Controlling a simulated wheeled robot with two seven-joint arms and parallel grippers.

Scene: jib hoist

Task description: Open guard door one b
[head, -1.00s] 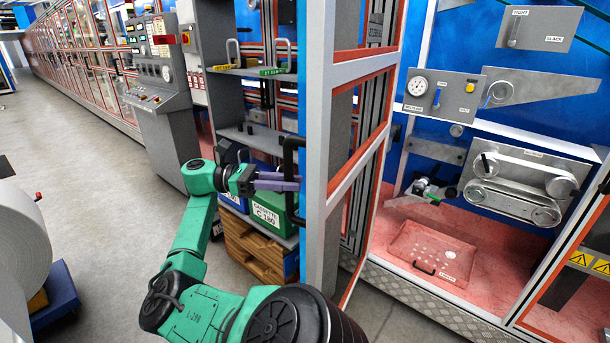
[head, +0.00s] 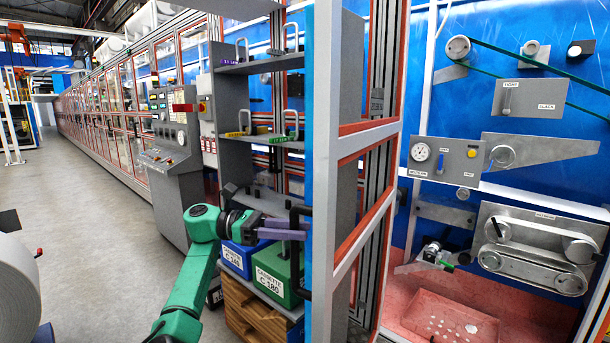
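The guard door (head: 345,150), a grey frame with orange-red edging and clear panels, stands swung out from the machine front, seen nearly edge-on in the middle of the head view. I cannot read a label naming it one b. Its black upright bar handle (head: 294,264) is on its left face. My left gripper (head: 297,229), with purple fingers on a green arm, reaches the handle from the left and appears shut around it; the fingers hide part of the bar. My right gripper is not in view.
Right of the door, the bay shows a gauge panel (head: 443,160), a belt unit (head: 535,246) and a pink floor tray (head: 450,318). Behind the handle stands a grey shelf rack (head: 262,64) with cassette boxes. A control console (head: 170,170) stands left.

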